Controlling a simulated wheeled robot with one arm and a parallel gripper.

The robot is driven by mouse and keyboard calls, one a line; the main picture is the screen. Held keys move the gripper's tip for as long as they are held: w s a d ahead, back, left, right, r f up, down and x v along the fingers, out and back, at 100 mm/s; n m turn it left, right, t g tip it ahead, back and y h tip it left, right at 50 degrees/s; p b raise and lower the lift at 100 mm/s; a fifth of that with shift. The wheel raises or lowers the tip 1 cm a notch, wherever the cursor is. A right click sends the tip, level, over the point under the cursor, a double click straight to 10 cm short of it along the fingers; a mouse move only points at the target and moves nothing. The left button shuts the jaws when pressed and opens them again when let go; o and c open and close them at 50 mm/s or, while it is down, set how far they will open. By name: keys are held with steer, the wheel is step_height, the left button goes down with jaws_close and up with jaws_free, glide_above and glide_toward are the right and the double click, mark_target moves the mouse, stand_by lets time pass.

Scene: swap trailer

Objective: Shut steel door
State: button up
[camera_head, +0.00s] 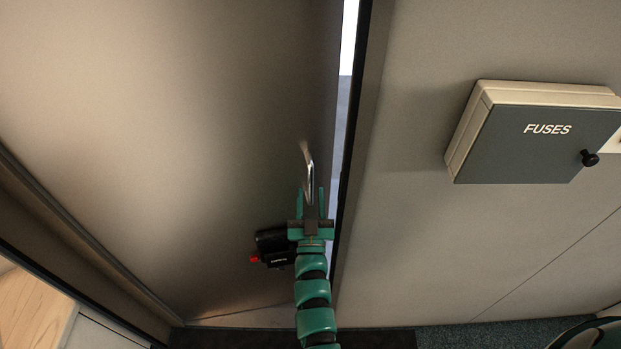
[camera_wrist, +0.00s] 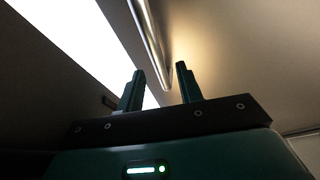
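The steel door (camera_head: 170,120) fills the left of the head view. A bright gap between its right edge and the frame (camera_head: 362,140) shows that it stands ajar. A curved chrome handle (camera_head: 309,165) is on the door near that edge. My gripper (camera_head: 315,192) is at the lower end of the handle. In the wrist view, the fingers of my gripper (camera_wrist: 160,72) are spread apart, and the handle (camera_wrist: 150,40) runs down toward the space between them. I cannot tell whether a finger touches the handle.
A grey fuse box (camera_head: 535,135) with a black knob is on the wall right of the door frame. A wooden surface (camera_head: 30,310) shows at the lower left. Dark flooring (camera_head: 480,337) lies along the bottom.

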mark_target(310, 187)
steer(key=p+x, duration=0.1)
steer(key=x, duration=0.2)
steer(key=shift+w+r, duration=0.1)
steer(key=shift+w, duration=0.45)
jaws_close()
